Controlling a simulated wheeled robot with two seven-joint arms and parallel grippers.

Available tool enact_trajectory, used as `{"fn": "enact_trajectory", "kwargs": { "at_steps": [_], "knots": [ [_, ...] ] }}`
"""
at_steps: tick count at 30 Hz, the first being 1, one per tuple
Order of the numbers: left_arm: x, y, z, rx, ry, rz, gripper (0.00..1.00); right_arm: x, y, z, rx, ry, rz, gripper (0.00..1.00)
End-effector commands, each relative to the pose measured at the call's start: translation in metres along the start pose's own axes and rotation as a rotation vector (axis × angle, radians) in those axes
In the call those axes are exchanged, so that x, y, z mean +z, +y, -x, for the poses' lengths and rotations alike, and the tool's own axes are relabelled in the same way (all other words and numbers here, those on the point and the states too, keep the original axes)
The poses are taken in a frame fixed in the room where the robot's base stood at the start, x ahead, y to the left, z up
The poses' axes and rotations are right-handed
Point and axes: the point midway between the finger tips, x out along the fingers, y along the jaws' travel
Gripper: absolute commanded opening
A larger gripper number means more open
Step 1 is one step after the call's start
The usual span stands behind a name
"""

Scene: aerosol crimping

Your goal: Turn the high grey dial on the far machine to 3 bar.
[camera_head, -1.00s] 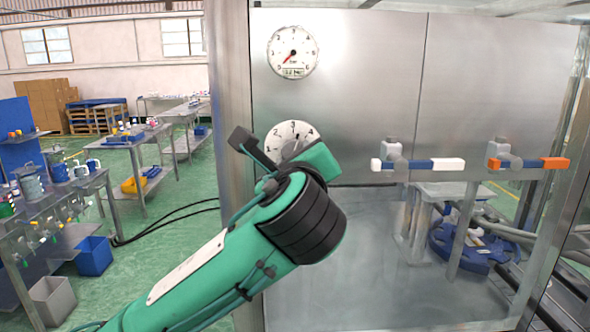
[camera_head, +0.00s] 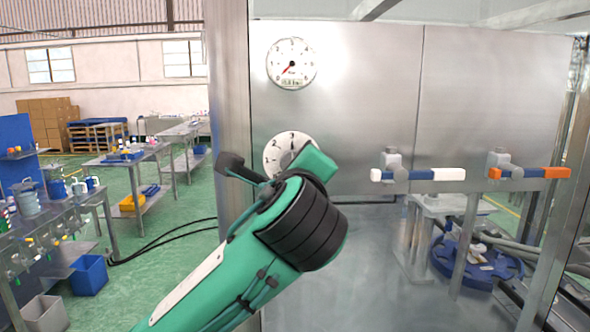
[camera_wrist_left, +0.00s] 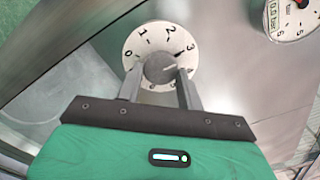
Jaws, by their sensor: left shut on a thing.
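The grey dial (camera_wrist_left: 158,68) sits in the middle of a round white scale plate on the far machine's steel panel. In the left wrist view my left gripper (camera_wrist_left: 159,76) is shut on the dial, one finger on each side. In the head view the scale plate (camera_head: 275,152) shows partly, and my left wrist hides the dial and the plate's lower right. My right gripper is not in view.
A round pressure gauge (camera_head: 291,62) above the scale has its needle at the lower left, near 0. Blue-and-white (camera_head: 418,175) and blue-and-orange (camera_head: 530,173) handles stick out on the right. A steel post (camera_head: 229,110) stands left of the panel.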

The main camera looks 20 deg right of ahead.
Motion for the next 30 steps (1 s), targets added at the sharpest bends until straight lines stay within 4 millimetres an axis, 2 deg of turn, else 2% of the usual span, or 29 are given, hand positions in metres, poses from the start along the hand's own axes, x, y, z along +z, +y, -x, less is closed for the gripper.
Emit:
{"fn": "enact_trajectory", "kwargs": {
  "at_steps": [1, 2, 5, 13, 17, 20, 30],
  "knots": [
    [0.002, -0.001, 0.0, -0.002, -0.003, 0.001, 0.14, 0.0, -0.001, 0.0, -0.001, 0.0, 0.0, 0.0],
    [0.002, -0.001, 0.0, -0.002, -0.003, 0.001, 0.39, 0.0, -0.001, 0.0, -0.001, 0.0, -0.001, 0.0],
    [0.001, -0.001, 0.0, -0.001, -0.002, 0.0, 0.59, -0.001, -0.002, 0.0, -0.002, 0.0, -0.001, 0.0],
    [0.001, 0.0, 0.0, -0.001, -0.001, 0.0, 0.59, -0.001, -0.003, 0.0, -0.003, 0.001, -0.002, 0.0],
    [-0.001, 0.001, 0.008, -0.003, -0.001, 0.0, 0.59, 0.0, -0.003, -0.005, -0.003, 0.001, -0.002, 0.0],
    [-0.002, 0.001, 0.023, -0.006, -0.002, 0.001, 0.59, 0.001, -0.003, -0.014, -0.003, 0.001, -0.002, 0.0],
    [-0.002, 0.002, 0.1, -0.007, -0.002, 0.0, 0.59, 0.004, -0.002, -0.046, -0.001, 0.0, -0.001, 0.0]
  ]
}}
